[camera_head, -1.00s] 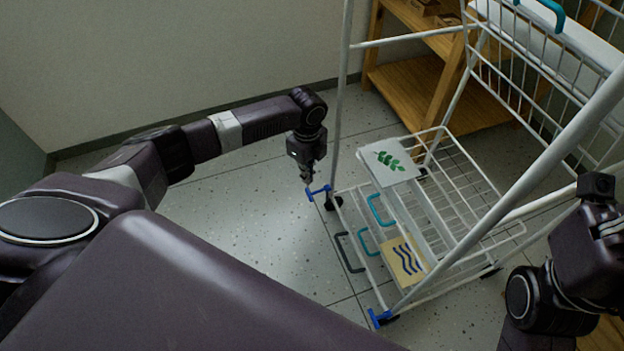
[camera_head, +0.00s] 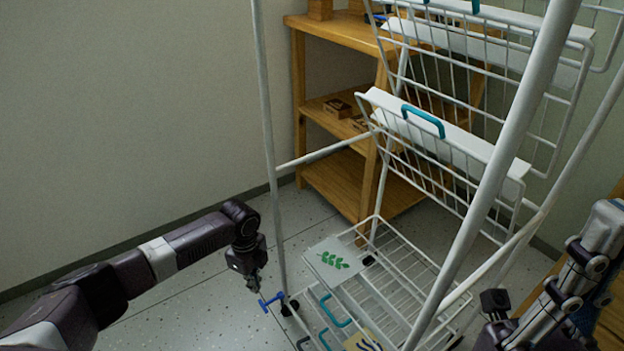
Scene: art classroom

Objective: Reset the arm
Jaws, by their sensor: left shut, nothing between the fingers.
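My left arm comes in from the lower left and its gripper (camera_head: 254,285) points down, shut and empty, at the left side of a white wire rack cart (camera_head: 268,150). It is close to the cart's left post and a blue caster lever (camera_head: 271,301); I cannot tell whether they touch. My right arm (camera_head: 575,285) shows at the lower right edge. Its fingertips are not clearly visible.
The cart's bottom basket (camera_head: 425,285) holds a white card with a green leaf print (camera_head: 330,262) and a card with blue waves (camera_head: 362,342). Upper baskets have teal handles (camera_head: 423,120). A wooden shelf (camera_head: 340,182) stands behind. Floor left of the cart is clear.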

